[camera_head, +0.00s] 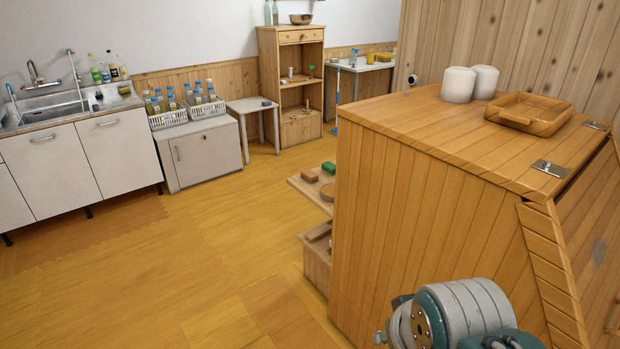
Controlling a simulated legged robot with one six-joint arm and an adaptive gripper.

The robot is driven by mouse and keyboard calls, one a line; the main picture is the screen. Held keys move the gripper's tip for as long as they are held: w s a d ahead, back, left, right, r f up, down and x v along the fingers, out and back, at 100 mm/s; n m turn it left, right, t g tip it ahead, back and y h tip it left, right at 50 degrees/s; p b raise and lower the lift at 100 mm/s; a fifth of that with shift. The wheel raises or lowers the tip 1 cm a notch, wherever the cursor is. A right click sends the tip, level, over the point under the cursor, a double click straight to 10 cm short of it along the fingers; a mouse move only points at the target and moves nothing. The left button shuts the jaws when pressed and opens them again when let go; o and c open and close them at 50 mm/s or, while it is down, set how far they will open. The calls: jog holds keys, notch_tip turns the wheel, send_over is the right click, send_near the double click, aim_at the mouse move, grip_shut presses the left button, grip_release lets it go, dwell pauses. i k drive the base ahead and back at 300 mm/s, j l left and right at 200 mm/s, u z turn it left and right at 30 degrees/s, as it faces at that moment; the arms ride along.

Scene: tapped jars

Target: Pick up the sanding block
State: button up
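I cannot tell for certain which thing is the sanding block. A small tan block (309,176) lies on a low wooden shelf board (300,187) that juts out left of the large wooden cabinet. A small grey block-like thing (268,103) sits on a white side table (250,107) farther back. Part of my arm shows at the bottom right, in front of the cabinet; my gripper's fingers are not visible.
The large wooden cabinet (420,190) fills the right, with two white jars (458,85) and a wooden tray (528,113) on top. A sink counter (75,110) and crates of bottles (168,118) stand at the back left. The wooden floor (190,240) at left is clear.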

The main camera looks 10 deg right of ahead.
aim_at(307, 174)
jog(key=z, duration=1.4)
jog(key=u, duration=1.4)
jog(key=z, duration=0.35)
jog(key=i+j+z, duration=0.6)
jog(key=j+z, duration=0.15)
jog(key=i+j, duration=0.15)
jog(key=j, duration=0.25)
jog(key=i+j+z, duration=0.15)
jog(key=j, duration=0.25)
jog(key=i+j, duration=0.15)
jog(key=j, duration=0.25)
jog(key=i+j+z, duration=0.15)
jog(key=j, duration=0.7)
jog(key=i+j, duration=0.2)
jog(key=j, duration=0.15)
jog(key=i+j, duration=0.15)
jog(key=j, duration=0.2)
jog(key=i+j, duration=0.2)
jog(key=j, duration=0.15)
jog(key=i+j, duration=0.4)
jog(key=j, duration=0.25)
jog(key=z, duration=0.05)
